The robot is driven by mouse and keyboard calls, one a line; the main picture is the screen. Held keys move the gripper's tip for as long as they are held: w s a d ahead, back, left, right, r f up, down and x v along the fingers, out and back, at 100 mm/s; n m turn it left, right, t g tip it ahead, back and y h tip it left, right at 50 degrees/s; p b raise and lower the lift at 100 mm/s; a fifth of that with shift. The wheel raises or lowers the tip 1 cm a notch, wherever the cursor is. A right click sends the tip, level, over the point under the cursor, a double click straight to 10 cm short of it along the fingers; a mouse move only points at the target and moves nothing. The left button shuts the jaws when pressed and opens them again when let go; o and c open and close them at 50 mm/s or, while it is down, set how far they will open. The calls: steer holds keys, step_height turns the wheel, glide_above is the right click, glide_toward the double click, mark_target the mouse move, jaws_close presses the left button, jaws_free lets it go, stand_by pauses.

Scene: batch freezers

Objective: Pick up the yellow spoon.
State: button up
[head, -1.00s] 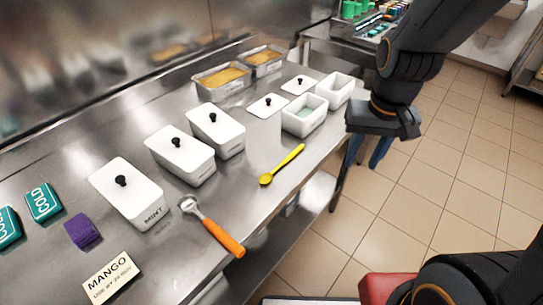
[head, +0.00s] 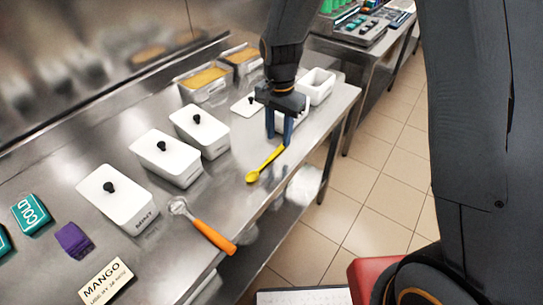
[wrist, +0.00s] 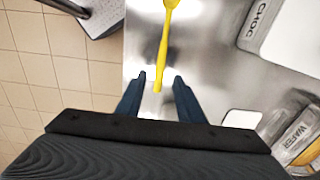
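The yellow spoon (head: 264,165) lies on the steel counter near its front edge. Its bowl points toward the lower left in the head view and its handle end lies by my gripper. My gripper (head: 279,141) points down at the handle end, fingers apart. In the wrist view, the spoon's handle (wrist: 162,50) reaches down to between the two open fingertips of my gripper (wrist: 160,78). Nothing is held. I cannot tell the exact height of the fingers above the counter.
Lidded white tubs (head: 166,157) stand behind and left of the spoon. An orange-handled scoop (head: 213,235) lies to the left. An open white tub (head: 317,86) stands behind my gripper. The counter's front edge is close to the spoon, with tiled floor beyond.

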mark_target(277, 150)
steer(key=f, duration=0.1)
steer(key=f+p, duration=0.1)
steer(key=f, duration=0.1)
steer(key=shift+s+a+f, duration=0.1)
steer(key=shift+s+a, duration=0.1)
steer(key=shift+s, duration=0.15)
steer(key=shift+w+f, duration=0.1)
steer(key=shift+f, duration=0.4)
steer(key=shift+c, duration=0.3)
jaws_close()
